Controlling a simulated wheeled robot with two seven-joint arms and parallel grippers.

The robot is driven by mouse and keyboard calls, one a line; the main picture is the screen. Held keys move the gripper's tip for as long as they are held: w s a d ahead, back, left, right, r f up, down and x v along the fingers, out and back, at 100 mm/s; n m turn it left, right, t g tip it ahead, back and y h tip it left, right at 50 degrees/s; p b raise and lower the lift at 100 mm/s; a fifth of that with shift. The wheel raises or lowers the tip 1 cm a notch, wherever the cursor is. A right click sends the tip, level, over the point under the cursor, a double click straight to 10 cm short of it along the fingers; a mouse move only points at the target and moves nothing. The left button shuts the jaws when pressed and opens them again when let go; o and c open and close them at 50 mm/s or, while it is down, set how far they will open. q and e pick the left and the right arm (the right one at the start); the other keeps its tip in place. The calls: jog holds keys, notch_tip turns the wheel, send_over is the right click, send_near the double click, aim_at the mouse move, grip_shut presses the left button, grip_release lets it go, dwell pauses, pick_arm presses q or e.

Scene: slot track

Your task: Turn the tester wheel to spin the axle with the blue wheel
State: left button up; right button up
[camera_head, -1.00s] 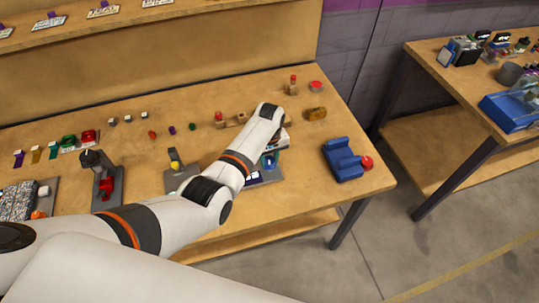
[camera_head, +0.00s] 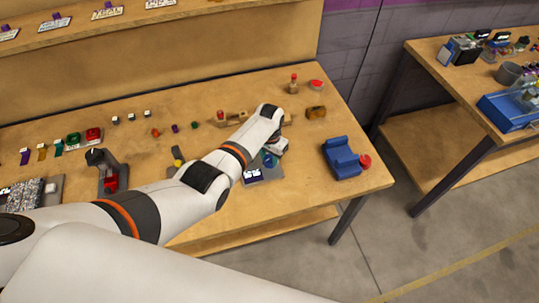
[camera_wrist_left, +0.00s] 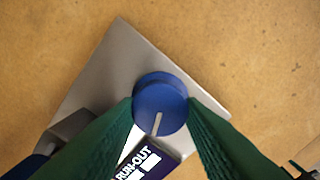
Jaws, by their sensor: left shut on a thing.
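In the left wrist view a round blue wheel (camera_wrist_left: 160,97) with a pale line on its face sits over a grey plate (camera_wrist_left: 118,62). A dark label reading "RUN-OUT" (camera_wrist_left: 141,163) lies just below it. The green fingers of my left gripper (camera_wrist_left: 162,112) are shut on the blue wheel, one on each side. The pale line points down, slightly left. In the head view my left gripper (camera_head: 270,158) is over the tester plate (camera_head: 272,178) near the table's front, largely covered by my wrist. I cannot make out a separate axle. My right gripper is not in view.
A blue block-shaped stand (camera_head: 342,158) with a red knob (camera_head: 365,161) is to the right. A black-and-red device (camera_head: 110,178) stands to the left. Small parts lie along the back. The wooden table (camera_head: 310,190) is clear between tester and blue stand.

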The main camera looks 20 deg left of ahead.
aim_at(269, 158)
pick_arm(q)
jog(key=m, duration=0.4)
jog(key=shift+w+m, duration=0.1)
jog(key=shift+m, duration=0.2)
jog(key=m, duration=0.5)
jog(key=shift+a, duration=0.1)
jog(key=m, duration=0.5)
jog(key=shift+w+b, duration=0.1)
jog(key=shift+b, duration=0.2)
jog(key=shift+m+b, duration=0.35)
jog(key=shift+m, duration=1.95)
jog(key=o, duration=1)
notch_tip(269, 158, up, 12)
jog(key=shift+b, duration=0.45)
